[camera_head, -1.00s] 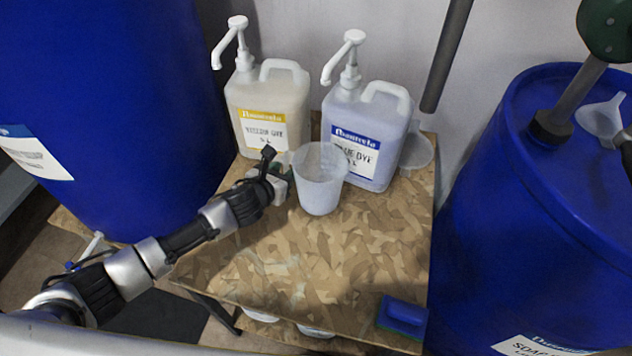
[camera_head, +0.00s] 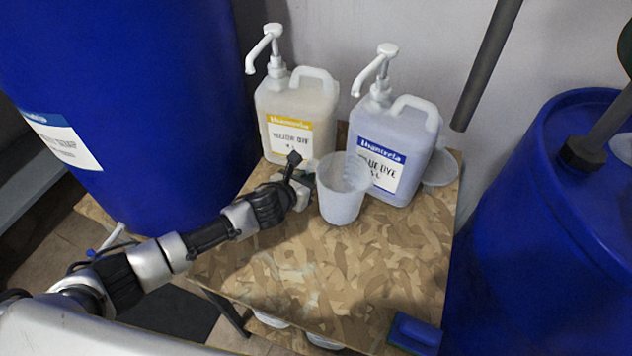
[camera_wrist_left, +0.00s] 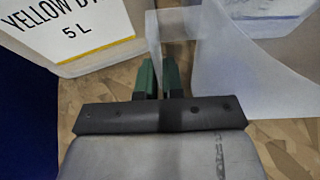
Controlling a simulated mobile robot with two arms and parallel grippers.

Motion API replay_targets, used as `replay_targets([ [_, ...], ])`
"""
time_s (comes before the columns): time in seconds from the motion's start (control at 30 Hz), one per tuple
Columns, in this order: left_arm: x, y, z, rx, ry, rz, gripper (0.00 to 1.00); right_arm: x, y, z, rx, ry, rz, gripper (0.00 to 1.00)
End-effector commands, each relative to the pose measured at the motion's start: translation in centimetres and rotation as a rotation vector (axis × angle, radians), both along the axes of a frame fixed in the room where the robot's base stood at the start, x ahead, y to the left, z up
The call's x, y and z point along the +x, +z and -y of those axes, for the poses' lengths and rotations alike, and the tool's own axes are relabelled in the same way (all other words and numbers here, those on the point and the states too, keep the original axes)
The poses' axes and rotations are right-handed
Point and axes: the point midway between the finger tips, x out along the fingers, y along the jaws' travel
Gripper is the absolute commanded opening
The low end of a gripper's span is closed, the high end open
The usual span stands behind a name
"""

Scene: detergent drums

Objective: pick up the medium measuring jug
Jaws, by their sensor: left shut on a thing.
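The measuring jug (camera_head: 342,196) is a translucent, pale plastic cup standing in front of the blue dye bottle in the head view. In the left wrist view the jug's wall (camera_wrist_left: 235,62) fills the upper right, and its thin handle strip (camera_wrist_left: 153,40) runs down to the fingers. My left gripper (camera_head: 308,178) comes in from the left and meets the jug's left side. In the left wrist view its green fingertips (camera_wrist_left: 158,75) are close together on the handle strip. I cannot tell whether the jug's base touches the board. My right gripper is not in view.
A yellow dye bottle (camera_head: 297,110) and a blue dye bottle (camera_head: 397,140) with pumps stand just behind. A clear funnel-like item (camera_head: 441,168) lies at right. Blue drums (camera_head: 130,90) (camera_head: 550,240) flank the wooden board (camera_head: 290,270). A blue sponge-like block (camera_head: 415,333) lies at front right.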

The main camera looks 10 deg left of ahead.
Motion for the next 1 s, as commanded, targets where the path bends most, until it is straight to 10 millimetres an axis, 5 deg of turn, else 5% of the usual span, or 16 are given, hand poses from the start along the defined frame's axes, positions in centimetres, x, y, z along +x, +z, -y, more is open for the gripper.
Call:
replay_targets([
  [0.57,0.1,4.6,0.0,-0.001,-0.001,0.004,0.00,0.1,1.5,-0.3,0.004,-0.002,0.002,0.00],
  [1.0,-1.8,7.5,5.3,-0.003,-0.002,0.003,0.00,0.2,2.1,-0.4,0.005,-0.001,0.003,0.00],
])
